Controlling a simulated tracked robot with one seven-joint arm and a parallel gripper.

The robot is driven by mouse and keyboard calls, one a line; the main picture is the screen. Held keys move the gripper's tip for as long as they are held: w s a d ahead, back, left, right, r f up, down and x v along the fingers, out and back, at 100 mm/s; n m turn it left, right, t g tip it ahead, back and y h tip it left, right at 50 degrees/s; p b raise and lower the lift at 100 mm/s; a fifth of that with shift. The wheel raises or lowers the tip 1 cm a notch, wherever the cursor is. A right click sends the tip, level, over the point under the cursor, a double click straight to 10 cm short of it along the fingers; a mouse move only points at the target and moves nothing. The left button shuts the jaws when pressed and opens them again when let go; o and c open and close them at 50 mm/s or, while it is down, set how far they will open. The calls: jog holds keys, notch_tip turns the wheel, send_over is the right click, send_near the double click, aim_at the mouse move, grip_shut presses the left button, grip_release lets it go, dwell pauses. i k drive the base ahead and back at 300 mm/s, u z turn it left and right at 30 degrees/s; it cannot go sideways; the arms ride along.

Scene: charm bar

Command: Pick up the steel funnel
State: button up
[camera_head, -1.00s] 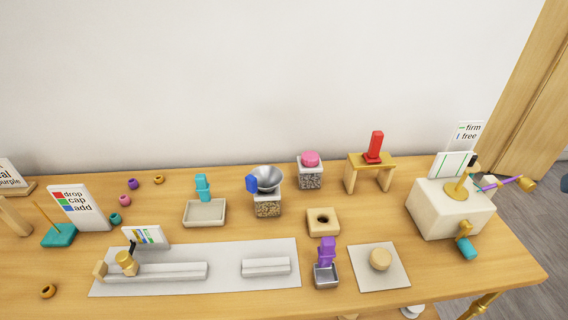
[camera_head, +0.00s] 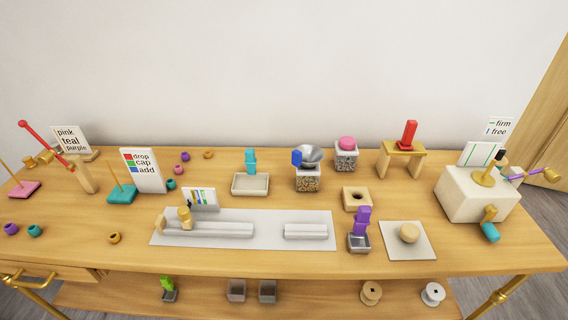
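The steel funnel (camera_head: 309,154) is a grey metal cone with a blue tab (camera_head: 297,158) on its left side. It sits at the top of a clear square jar (camera_head: 307,179) filled with small speckled pieces, at the back middle of the table. Its lower part is hidden in or behind the jar's rim. My gripper is not in the head view.
The wooden table (camera_head: 110,235) is crowded. A beige tray (camera_head: 250,184) with a teal handle stands left of the funnel. A jar with a pink lid (camera_head: 347,143) stands close behind right. A wooden block with a hole (camera_head: 357,198) is at front right.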

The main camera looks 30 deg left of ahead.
aim_at(308, 155)
jog(key=u, duration=0.05)
jog(key=k, duration=0.4)
jog(key=u, duration=0.6)
jog(key=k, duration=0.95)
jog(key=z, duration=0.15)
jog(key=i, duration=1.25)
jog(key=u, duration=0.05)
